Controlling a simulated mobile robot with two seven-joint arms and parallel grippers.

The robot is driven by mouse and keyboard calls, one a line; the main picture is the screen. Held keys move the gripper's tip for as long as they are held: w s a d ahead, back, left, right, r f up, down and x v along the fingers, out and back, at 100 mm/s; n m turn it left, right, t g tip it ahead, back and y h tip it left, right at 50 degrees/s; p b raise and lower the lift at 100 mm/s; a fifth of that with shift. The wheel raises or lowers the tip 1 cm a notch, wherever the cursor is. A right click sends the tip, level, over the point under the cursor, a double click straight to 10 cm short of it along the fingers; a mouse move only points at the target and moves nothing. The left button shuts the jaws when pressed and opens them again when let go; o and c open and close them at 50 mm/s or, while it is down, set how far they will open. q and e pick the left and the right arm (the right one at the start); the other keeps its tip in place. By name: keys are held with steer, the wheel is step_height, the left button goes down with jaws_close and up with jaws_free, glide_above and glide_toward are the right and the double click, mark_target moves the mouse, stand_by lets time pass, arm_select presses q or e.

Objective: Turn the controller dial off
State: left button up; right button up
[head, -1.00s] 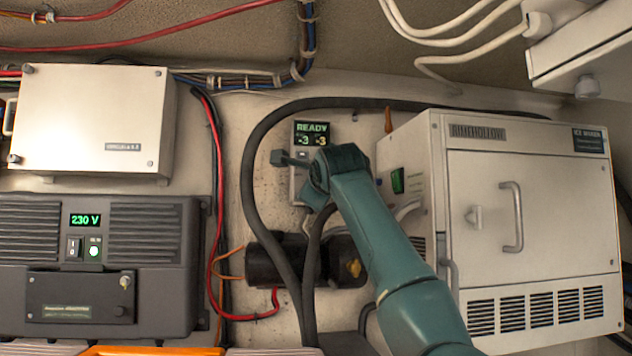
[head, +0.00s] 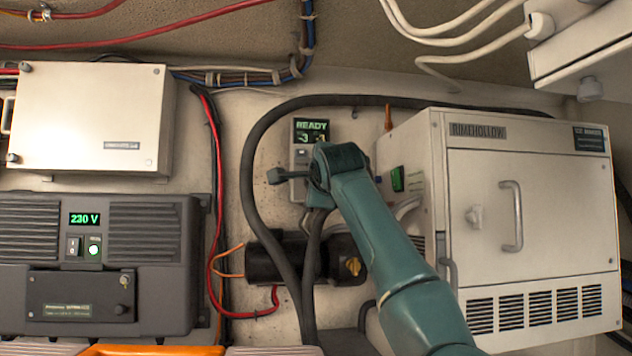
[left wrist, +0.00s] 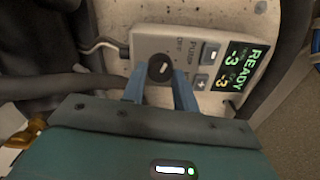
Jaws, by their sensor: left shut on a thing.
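The controller (head: 312,132) is a pale panel on the back wall with a lit READY display; it also shows in the left wrist view (left wrist: 180,50). Its dial (left wrist: 160,67) is a round black knob with a short pale mark, at the lower end of the panel. My left gripper (left wrist: 158,84) has its two blue fingers closed around the dial, one on each side. In the head view my left gripper (head: 314,180) covers the panel's lower part and hides the dial. My right gripper is not in view.
A white cabinet (head: 470,200) stands close on the right of my arm. A thick black hose (head: 249,185) loops around the controller. A dark pump (head: 268,262) sits below. A grey 230 V unit (head: 155,215) and a white box (head: 90,115) are on the left.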

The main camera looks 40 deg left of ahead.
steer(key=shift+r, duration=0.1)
arm_select(q)
steer(key=o, duration=1)
steer(key=shift+b+v, duration=3)
steer(key=shift+v, duration=3.6)
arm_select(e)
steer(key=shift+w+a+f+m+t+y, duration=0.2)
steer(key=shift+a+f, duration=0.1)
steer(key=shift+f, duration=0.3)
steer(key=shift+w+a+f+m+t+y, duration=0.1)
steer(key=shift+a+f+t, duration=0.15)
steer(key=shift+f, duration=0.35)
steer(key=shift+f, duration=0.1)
